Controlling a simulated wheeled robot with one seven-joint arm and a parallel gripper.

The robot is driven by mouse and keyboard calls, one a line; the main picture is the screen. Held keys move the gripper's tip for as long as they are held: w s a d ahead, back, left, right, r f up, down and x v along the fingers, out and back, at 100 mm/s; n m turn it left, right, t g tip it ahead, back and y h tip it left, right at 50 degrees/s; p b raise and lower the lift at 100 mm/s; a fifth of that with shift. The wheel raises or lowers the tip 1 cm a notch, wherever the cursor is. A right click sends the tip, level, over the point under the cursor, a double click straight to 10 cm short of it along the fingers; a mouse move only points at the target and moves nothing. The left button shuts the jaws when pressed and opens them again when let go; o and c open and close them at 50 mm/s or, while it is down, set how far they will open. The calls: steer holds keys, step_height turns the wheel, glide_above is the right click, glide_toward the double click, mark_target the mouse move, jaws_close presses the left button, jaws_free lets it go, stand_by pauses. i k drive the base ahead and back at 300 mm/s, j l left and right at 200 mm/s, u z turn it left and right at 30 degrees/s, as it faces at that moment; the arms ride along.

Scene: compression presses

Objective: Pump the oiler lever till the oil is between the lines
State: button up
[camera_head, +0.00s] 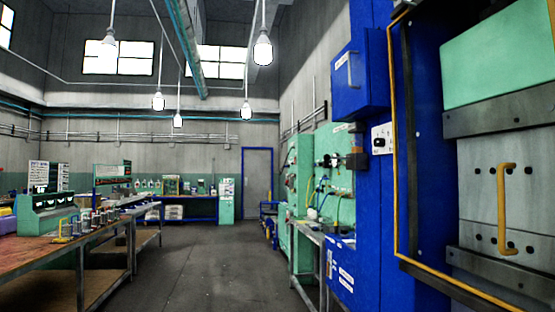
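My gripper is not in view. A blue press frame (372,240) stands close on the right. A green panel (338,145) beside it carries dark fittings (328,161) and a dark block (357,160) at its right edge. They are too small to tell whether one is the oiler or its lever. No oil level or pair of lines can be made out from here.
A grey plate with a yellow handle (503,208) sits inside the press at right. A narrow metal table (308,232) stands before the green panel. A long wooden workbench (60,240) lines the left. The grey floor aisle (220,265) between is clear.

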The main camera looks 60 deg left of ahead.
mark_target(326, 157)
steer(key=u, duration=1.5)
